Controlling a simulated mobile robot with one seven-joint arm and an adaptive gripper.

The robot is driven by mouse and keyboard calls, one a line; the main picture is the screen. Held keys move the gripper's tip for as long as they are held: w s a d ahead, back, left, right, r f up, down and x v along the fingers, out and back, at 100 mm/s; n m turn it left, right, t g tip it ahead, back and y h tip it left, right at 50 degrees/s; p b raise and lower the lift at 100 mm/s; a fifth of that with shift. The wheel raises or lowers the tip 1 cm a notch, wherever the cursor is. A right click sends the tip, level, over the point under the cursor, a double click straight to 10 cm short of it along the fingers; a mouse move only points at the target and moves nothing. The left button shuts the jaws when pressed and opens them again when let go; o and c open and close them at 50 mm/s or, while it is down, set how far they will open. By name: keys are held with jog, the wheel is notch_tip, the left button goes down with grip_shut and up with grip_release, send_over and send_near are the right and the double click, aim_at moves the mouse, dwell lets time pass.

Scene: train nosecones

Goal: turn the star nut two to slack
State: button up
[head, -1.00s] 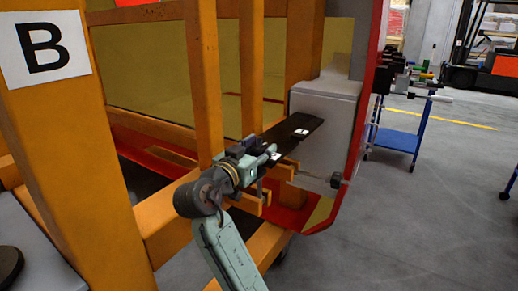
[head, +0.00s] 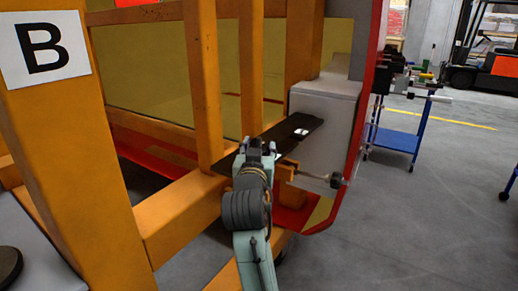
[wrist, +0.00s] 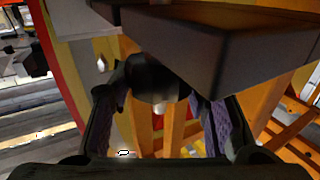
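My gripper (head: 258,150) is at the near end of a long dark plate in the head view, fingers pointing away from the camera. In the wrist view the fingers (wrist: 157,92) are spread apart. A dark rounded knob (wrist: 152,78) lies between or just beyond them, under the dark bar (wrist: 240,50). I cannot tell whether the fingers touch it. Another dark knob (head: 336,180) sits on the right end of a metal rod, to the right of my gripper in the head view. No number shows, so I cannot tell which is star nut two.
The dark plate (head: 296,128), with one white label showing, runs to a grey box (head: 325,135). Orange posts (head: 203,80) and beams surround my arm on the left. A red-edged panel (head: 362,120) stands right. A blue cart (head: 395,139) is farther back.

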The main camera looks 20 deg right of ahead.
jog(key=o, duration=0.4)
jog(key=shift+v, duration=3.8)
